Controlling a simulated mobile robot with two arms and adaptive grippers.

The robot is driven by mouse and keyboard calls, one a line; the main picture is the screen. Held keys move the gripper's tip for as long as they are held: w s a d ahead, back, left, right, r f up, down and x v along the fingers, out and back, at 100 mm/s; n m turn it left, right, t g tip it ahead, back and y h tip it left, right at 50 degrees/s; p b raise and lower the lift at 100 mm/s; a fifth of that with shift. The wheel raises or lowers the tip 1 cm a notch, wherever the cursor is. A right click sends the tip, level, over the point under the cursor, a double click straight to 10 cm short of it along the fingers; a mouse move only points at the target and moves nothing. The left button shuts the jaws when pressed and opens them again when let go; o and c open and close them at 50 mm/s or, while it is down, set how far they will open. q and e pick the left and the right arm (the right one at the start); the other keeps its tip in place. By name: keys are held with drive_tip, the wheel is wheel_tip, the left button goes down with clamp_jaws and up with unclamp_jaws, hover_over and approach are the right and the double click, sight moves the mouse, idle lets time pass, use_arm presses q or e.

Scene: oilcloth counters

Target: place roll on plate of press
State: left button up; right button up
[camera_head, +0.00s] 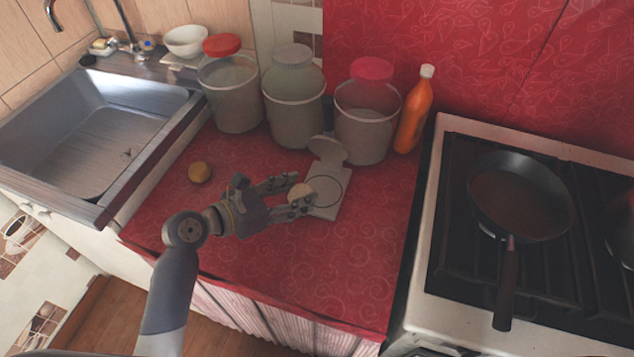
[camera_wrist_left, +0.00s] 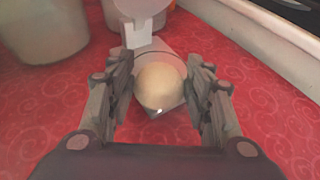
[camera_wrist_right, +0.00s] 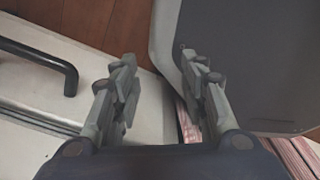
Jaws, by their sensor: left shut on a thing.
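A pale round roll (camera_head: 301,192) is between the fingers of my left gripper (camera_head: 296,196), which is shut on it. In the left wrist view the roll (camera_wrist_left: 160,87) sits between the fingertips, in front of the press plate. The white press (camera_head: 330,199) lies on the red counter with its round lid raised at the back. The roll overlaps the left edge of the press plate in the head view; I cannot tell whether it touches the plate. My right gripper (camera_wrist_right: 165,85) is open and empty, low by a light cabinet front, and out of the head view.
A second, browner roll (camera_head: 200,172) lies on the counter at the left. Several grey buckets (camera_head: 366,130) and an orange bottle (camera_head: 414,115) stand along the back. A sink (camera_head: 100,130) is left; a stove with a pan (camera_head: 520,195) is right. The front counter is clear.

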use_arm(q)
drive_tip(key=shift+w+d, duration=0.5)
drive_tip(key=shift+d, duration=0.1)
drive_tip(key=w+d, duration=0.2)
drive_tip(key=d, duration=0.1)
drive_tip(key=shift+w+d+r, duration=0.1)
drive_tip(key=shift+w, duration=0.1)
drive_tip(key=shift+w+d+f, duration=0.15)
drive_tip(key=shift+f, duration=0.75)
use_arm(e)
drive_tip(key=shift+s+d+f, duration=0.1)
drive_tip(key=shift+s+d, duration=0.2)
drive_tip(key=shift+d, duration=0.2)
use_arm(q)
drive_tip(key=o, duration=1.1)
drive_tip(key=shift+f, duration=0.1)
use_arm(e)
drive_tip(key=shift+a, duration=0.15)
drive_tip(key=shift+w+a, duration=0.1)
drive_tip(key=shift+a, duration=0.05)
